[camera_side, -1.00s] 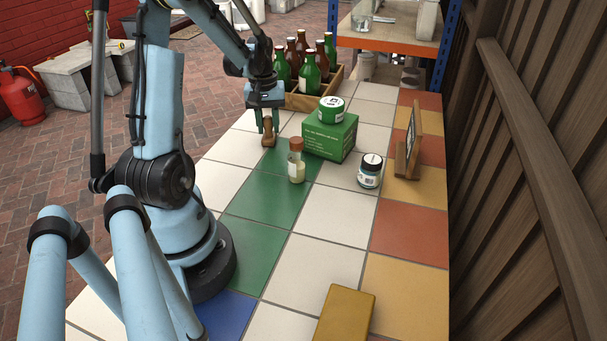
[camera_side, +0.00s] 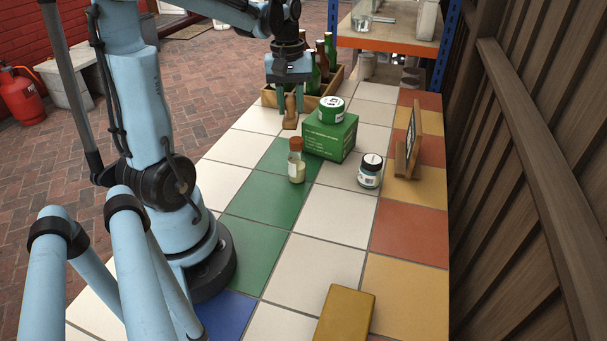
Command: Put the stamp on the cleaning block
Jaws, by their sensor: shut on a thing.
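The stamp (camera_side: 290,119) is a small brown wooden piece with a narrow handle and a wider base. My gripper (camera_side: 289,100) is shut on its handle from above, beyond the green box. The stamp hangs upright; whether its base clears the tiles is hard to tell. A plain mustard-yellow block (camera_side: 345,316), which looks like the cleaning block, lies flat at the near edge of the picture, partly cut off. Its visible top is bare. My gripper is far from it, at the other end of the table.
A green box (camera_side: 330,139) with a round tin (camera_side: 331,110) on top stands just right of the stamp. A bottle crate (camera_side: 331,88) stands behind. The middle tiles are clear.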

